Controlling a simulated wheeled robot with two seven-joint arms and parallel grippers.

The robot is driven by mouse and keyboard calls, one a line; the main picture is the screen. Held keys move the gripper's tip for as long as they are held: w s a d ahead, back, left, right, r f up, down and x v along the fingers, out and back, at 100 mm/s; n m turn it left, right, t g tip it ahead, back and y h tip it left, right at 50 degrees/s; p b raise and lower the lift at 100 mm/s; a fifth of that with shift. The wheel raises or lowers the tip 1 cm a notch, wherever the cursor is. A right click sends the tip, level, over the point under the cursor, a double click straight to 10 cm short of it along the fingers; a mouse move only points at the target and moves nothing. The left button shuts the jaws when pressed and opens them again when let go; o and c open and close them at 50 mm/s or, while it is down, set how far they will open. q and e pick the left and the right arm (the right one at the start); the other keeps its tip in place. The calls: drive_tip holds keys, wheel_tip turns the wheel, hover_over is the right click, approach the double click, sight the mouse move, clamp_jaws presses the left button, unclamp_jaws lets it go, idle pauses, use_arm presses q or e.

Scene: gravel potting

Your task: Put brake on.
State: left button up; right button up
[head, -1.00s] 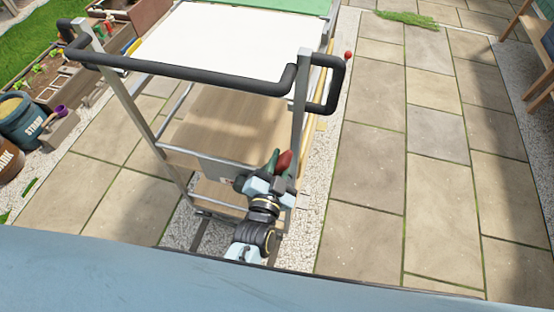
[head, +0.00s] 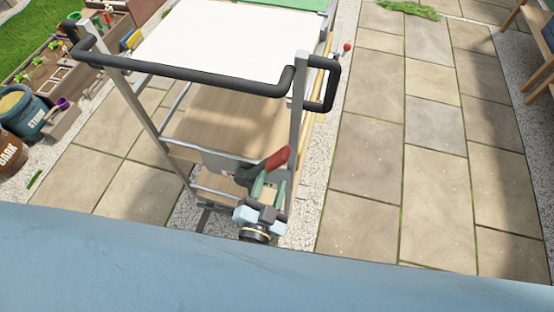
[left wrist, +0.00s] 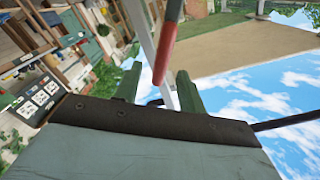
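The trolley (head: 225,118) stands in front of me with a black push handle. A brake lever with a red grip (head: 278,158) sits low by its right post, tilted up to the right. My left gripper (head: 268,186) is just below the red grip in the head view, its two green fingers apart. In the left wrist view the red grip (left wrist: 167,50) shows beyond and between the spread fingertips of my left gripper (left wrist: 158,80). I cannot tell whether they touch it. My right gripper is not in view.
A red-knobbed rod (head: 347,47) sticks out at the trolley's right side. Buckets (head: 22,110) and planters (head: 60,70) stand at the left. A bench (head: 535,40) is at the far right. Paving right of the trolley is clear.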

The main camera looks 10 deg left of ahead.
use_arm(q)
drive_tip(key=s, duration=0.3)
drive_tip(key=s+p, duration=0.1)
drive_tip(key=s, duration=0.1)
drive_tip(key=shift+a, duration=0.25)
drive_tip(key=shift+f, duration=0.1)
drive_tip(key=s+a+f+g, duration=0.1)
drive_tip(key=s+f+g, duration=0.2)
drive_tip(key=f, duration=0.4)
drive_tip(key=s+a+f+n+g+h, duration=0.1)
drive_tip(key=s+f+g, duration=0.15)
drive_tip(key=f, duration=0.35)
drive_tip(key=s+a+f+g, duration=0.1)
drive_tip(key=s+f+g, duration=0.2)
drive_tip(key=f, duration=0.4)
drive_tip(key=s+a+f+n+g+y, duration=0.2)
drive_tip(key=s+a+f+n+g, duration=0.2)
drive_tip(key=s+a+f+g, duration=0.4)
drive_tip(key=s+a+f, duration=0.4)
drive_tip(key=s+a, duration=0.2)
drive_tip(key=s, duration=0.2)
drive_tip(key=shift+s+a+f+y, duration=0.35)
drive_tip(key=shift+s+y, duration=0.05)
drive_tip(key=shift+g, duration=0.25)
